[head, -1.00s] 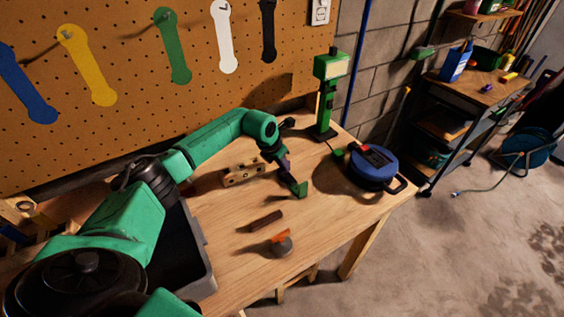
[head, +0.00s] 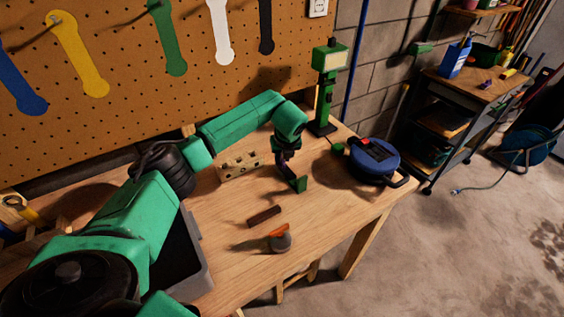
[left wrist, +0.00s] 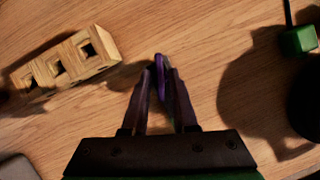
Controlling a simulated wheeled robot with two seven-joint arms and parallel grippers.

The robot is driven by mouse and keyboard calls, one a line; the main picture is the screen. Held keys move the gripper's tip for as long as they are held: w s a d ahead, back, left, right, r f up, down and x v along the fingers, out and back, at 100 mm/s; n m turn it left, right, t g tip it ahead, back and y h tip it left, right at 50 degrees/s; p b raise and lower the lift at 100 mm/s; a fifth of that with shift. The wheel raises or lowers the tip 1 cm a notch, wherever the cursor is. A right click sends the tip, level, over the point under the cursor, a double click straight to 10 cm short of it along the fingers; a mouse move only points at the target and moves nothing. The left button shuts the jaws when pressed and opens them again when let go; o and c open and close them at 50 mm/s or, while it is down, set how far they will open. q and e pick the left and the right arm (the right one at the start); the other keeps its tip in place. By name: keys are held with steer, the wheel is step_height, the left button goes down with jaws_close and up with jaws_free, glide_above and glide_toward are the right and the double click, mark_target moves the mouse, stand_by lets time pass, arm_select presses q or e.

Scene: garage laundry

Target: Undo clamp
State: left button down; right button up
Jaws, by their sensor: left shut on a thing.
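My left gripper (head: 283,159) is low over the middle of the workbench. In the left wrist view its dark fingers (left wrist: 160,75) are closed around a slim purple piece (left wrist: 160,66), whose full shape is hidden. A pale wooden block with square holes (head: 238,166) lies left of the gripper; it also shows in the left wrist view (left wrist: 64,62), apart from the fingers. An orange-topped grey round piece (head: 280,241) and a dark brown bar (head: 264,216) lie nearer the front edge. I cannot tell which thing is the clamp. My right gripper is not in view.
A green post with a pale head (head: 326,92) stands at the bench's back right. A round blue device (head: 374,164) sits at the right edge. A grey tray (head: 199,262) is at the front left. Bare wood (head: 335,208) lies right of the bar.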

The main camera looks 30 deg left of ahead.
arm_select(q)
steer(key=shift+d+f+n+g+y+b, duration=0.1)
steer(key=shift+f+n+g+y+b, duration=0.2)
steer(key=shift+n+b, duration=0.5)
steer(key=shift+f+n+g+y+b, duration=0.15)
steer(key=shift+n+g+b, duration=0.3)
steer(key=shift+n, duration=0.65)
steer(key=shift+r, duration=0.15)
steer(key=c, duration=0.9)
jaws_free()
steer(key=shift+c, duration=0.2)
steer(key=shift+w, duration=0.1)
steer(key=shift+r, duration=0.3)
steer(key=b+v, duration=0.3)
steer(key=v, duration=1)
steer(key=shift+s+d+r, duration=0.2)
steer(key=shift+s+r, duration=0.05)
steer(key=shift+r, duration=0.1)
